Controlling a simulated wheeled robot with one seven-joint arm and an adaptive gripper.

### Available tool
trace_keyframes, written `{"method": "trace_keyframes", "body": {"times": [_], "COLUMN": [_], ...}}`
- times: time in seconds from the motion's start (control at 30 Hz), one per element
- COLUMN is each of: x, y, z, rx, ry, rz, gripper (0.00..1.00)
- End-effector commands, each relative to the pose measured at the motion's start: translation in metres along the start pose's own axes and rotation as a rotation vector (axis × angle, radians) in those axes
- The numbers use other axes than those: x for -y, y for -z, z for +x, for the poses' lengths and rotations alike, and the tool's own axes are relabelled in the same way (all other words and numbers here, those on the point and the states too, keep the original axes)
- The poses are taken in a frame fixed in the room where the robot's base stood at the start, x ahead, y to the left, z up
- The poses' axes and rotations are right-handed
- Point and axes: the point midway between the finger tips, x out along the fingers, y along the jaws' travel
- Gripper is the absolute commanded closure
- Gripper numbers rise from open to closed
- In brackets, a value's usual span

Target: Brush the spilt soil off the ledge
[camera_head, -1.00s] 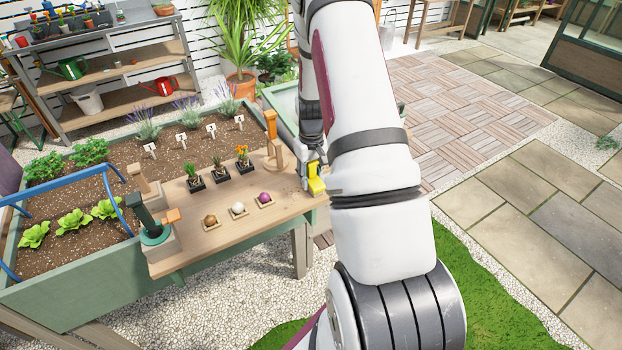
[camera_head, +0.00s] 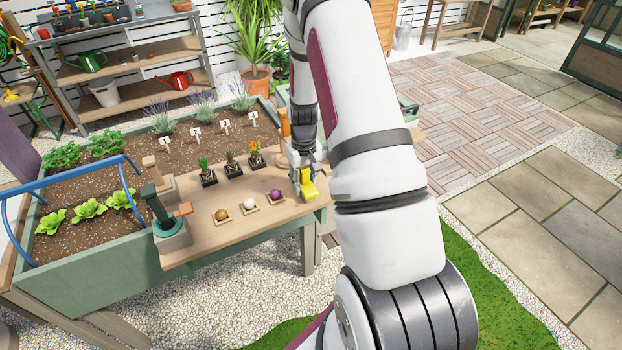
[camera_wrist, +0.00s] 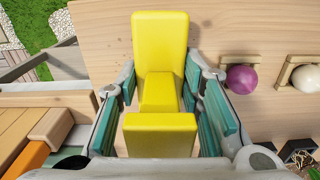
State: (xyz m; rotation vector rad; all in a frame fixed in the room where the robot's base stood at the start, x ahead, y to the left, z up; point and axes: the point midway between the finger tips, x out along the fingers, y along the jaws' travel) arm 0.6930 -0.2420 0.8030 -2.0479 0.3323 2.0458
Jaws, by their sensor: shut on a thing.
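My gripper (camera_wrist: 160,100) is shut on a yellow brush-like tool (camera_wrist: 160,40), with teal finger pads on both sides of its middle. In the head view my gripper (camera_head: 303,178) holds the yellow tool (camera_head: 308,188) over the right end of the wooden ledge (camera_head: 215,238). A few small dark specks of soil (camera_wrist: 88,53) show faintly on the wood left of the tool in the wrist view. I cannot tell whether the tool's underside touches the wood. In the head view my arm hides part of the ledge's right end.
A purple bulb (camera_head: 277,195), a white one (camera_head: 249,204) and a brown one (camera_head: 222,215) sit in small trays on the ledge. Small potted plants (camera_head: 231,166) stand behind them. A green-and-grey stand (camera_head: 168,225) is at the ledge's left end. Planter soil lies behind.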

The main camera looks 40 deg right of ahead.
Motion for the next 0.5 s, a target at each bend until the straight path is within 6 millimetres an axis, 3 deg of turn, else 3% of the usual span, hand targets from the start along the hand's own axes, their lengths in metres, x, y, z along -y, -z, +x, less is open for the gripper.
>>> {"method": "trace_keyframes", "body": {"times": [0.5], "x": [0.029], "y": [-0.002], "z": [-0.001], "rx": [0.002], "ry": [0.001], "rz": [-0.003], "gripper": [0.88]}}
